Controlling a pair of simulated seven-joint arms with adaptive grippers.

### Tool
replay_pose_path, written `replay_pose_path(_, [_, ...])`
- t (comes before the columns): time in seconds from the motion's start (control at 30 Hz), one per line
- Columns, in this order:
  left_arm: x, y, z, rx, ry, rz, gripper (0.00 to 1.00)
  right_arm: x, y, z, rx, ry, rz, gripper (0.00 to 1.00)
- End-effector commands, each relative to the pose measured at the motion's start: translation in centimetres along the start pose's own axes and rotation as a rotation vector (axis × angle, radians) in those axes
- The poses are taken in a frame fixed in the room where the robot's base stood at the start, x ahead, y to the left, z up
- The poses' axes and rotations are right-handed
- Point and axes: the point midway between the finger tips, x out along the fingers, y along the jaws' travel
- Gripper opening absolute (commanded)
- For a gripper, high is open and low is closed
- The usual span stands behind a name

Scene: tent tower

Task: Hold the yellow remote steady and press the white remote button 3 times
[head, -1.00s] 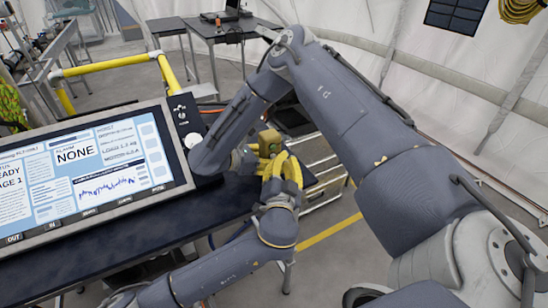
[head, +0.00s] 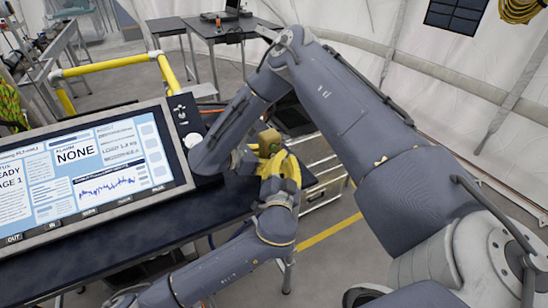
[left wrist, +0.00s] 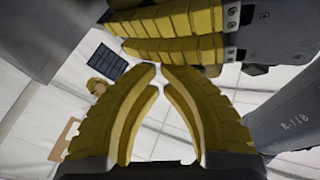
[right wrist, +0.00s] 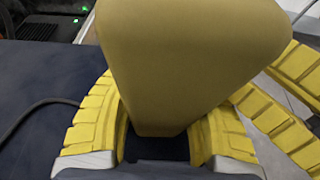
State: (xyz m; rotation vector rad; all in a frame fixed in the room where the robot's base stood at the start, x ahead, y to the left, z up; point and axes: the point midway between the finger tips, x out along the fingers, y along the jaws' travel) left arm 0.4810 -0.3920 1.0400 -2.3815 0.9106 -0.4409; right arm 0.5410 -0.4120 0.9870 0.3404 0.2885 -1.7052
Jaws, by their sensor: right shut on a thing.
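The yellow remote (head: 269,141) is a dull yellow block in the head view. In the right wrist view the remote (right wrist: 190,60) fills the space between the yellow fingers of my right gripper (right wrist: 160,135), which is shut on it. My left gripper (head: 279,165) is just below and beside the remote in the head view. In the left wrist view my left gripper's fingertips (left wrist: 160,68) come together with nothing between them. The right gripper's fingers (left wrist: 175,35) cross close above them. The white button is hidden in every view, so I cannot tell whether a fingertip touches it.
A large monitor (head: 192,184) stands on the dark table (head: 130,245) to the left. Yellow railing (head: 110,65) is behind it. My right arm reaches across the right half of the head view. Metal drawers (head: 322,180) stand behind the grippers.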

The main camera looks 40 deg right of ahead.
Motion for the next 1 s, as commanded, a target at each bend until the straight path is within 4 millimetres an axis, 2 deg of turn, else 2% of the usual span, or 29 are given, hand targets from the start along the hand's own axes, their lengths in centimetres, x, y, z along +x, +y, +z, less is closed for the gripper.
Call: replay_pose_path(1.0, [0.96, -0.97, 0.70, 0.009, -0.003, -0.010, 0.00, -0.03, 0.01, 0.03, 0.000, 0.000, 0.000, 0.00])
